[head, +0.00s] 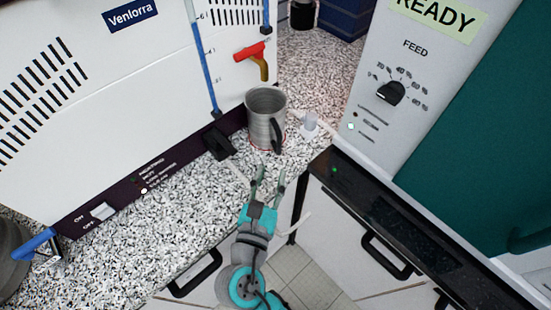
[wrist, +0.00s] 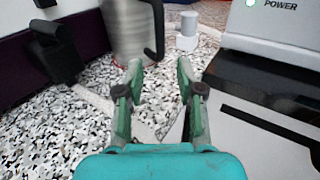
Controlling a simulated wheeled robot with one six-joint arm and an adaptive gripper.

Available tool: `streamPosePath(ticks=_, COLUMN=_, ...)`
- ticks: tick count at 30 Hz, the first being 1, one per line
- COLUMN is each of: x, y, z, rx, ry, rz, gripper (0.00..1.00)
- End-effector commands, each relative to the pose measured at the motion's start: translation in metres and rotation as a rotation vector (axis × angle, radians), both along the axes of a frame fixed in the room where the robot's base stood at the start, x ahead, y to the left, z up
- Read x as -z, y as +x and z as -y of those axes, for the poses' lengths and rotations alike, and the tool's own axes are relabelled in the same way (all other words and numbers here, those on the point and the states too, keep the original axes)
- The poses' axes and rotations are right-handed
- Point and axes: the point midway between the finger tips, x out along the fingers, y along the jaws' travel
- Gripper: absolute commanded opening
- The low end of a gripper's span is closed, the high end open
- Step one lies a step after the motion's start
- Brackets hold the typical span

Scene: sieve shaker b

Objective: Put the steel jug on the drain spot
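The steel jug (head: 263,115) stands upright on the speckled counter, below a red-handled tap (head: 257,56) on the white machine. Its dark handle faces the front, toward my gripper. A thin red line shows on the counter around its base. In the wrist view the jug (wrist: 128,32) is at the top, its upper part cut off. My gripper (head: 270,172) is open and empty, in front of the jug and apart from it. Its fingers (wrist: 159,68) point toward the jug's handle side in the wrist view. I cannot make out which mark is the drain spot.
A small white cylinder (wrist: 187,30) stands right of the jug. A black block (head: 219,143) with a cable is left of it. The grey READY panel unit (head: 400,90) and a black ledge (head: 400,215) bound the right. Counter (head: 150,235) at front left is clear.

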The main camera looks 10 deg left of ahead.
Motion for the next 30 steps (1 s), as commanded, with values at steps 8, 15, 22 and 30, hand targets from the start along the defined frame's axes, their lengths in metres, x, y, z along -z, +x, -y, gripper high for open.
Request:
streamPosePath(ticks=8, x=0.0, y=-0.03, z=-0.002, rx=-0.001, ry=0.0, rz=0.0, gripper=0.37)
streamPosePath(ticks=15, x=0.0, y=-0.034, z=-0.002, rx=0.0, ry=0.0, rz=0.0, gripper=0.37)
streamPosePath(ticks=22, x=0.01, y=-0.032, z=0.008, rx=-0.009, ry=0.035, rz=-0.016, gripper=0.37)
streamPosePath(ticks=30, x=0.082, y=-0.043, z=0.075, rx=-0.07, ry=0.414, rz=-0.164, gripper=0.37)
